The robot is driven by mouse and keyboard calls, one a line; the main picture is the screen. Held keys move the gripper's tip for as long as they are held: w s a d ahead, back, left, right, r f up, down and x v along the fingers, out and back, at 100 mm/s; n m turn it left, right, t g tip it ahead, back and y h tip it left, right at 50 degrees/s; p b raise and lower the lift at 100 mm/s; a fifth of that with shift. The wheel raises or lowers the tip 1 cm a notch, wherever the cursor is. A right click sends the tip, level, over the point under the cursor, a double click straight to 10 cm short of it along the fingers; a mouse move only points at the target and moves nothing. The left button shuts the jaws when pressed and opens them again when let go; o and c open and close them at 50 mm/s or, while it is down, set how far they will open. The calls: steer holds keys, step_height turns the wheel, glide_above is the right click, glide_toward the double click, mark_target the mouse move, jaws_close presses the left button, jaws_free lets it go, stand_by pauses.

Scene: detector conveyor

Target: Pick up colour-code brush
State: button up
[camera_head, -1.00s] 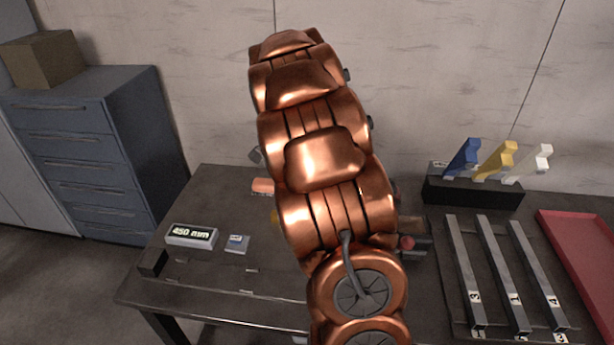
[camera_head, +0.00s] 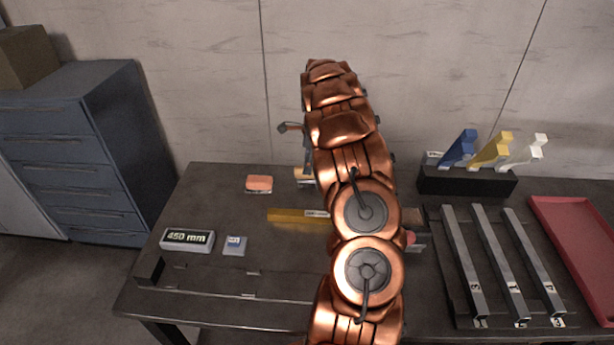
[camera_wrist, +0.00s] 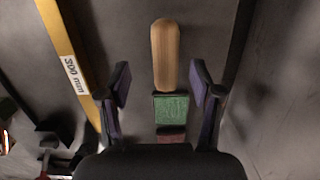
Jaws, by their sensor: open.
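In the wrist view a brush-like object, which I take as the colour-code brush (camera_wrist: 167,107), shows a rounded wooden handle, a green block and a dark red end near my palm. My gripper (camera_wrist: 161,76) is open, with one dark finger on each side of it and a gap to both. I cannot tell how far below the fingertips it lies. In the head view my arm hides the brush and most of the gripper.
A yellow bar (camera_head: 285,215) labelled 300 mm lies left of the gripper in the wrist view (camera_wrist: 66,55). An orange block (camera_head: 259,184), a 450 mm display (camera_head: 187,239) and a small card (camera_head: 235,246) lie left. Metal bars (camera_head: 463,260), coloured brackets (camera_head: 460,149) and a red tray (camera_head: 570,245) stand right.

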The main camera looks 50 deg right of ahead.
mark_target(307, 177)
steer(key=shift+w+f, duration=0.15)
steer(key=shift+f, duration=0.95)
steer(key=shift+w+f, duration=0.2)
steer(key=shift+f, duration=0.85)
steer(key=shift+w+f, duration=0.15)
steer(key=shift+f, duration=0.95)
steer(key=shift+c, duration=0.3)
jaws_close()
